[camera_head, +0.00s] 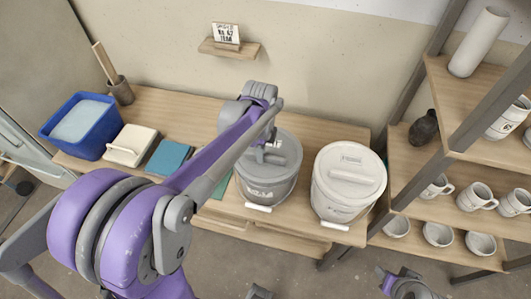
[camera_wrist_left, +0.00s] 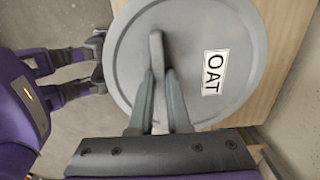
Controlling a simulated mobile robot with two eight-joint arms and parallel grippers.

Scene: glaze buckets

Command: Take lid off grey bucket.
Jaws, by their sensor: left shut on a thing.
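The grey bucket (camera_head: 262,186) stands on the wooden table, with a white label on its side and a white bail grip at its front. Its round grey lid (camera_head: 287,150) sits over the bucket's top; I cannot tell any gap. In the left wrist view the lid (camera_wrist_left: 190,30) fills the middle and carries a white "OAT" label. My left gripper (camera_head: 264,143) is above the lid. In the left wrist view its two fingers (camera_wrist_left: 163,74) are shut on the lid's raised bar handle (camera_wrist_left: 156,46). My right gripper (camera_head: 403,284) shows partly at the bottom right, apart from the buckets.
A white lidded bucket (camera_head: 345,188) stands close to the right. Left on the table (camera_head: 185,107) are a blue tub (camera_head: 78,128), a cream lidded box (camera_head: 131,145), a teal item (camera_head: 168,157) and a tool pot (camera_head: 120,92). A mug shelf (camera_head: 425,165) rises at the right.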

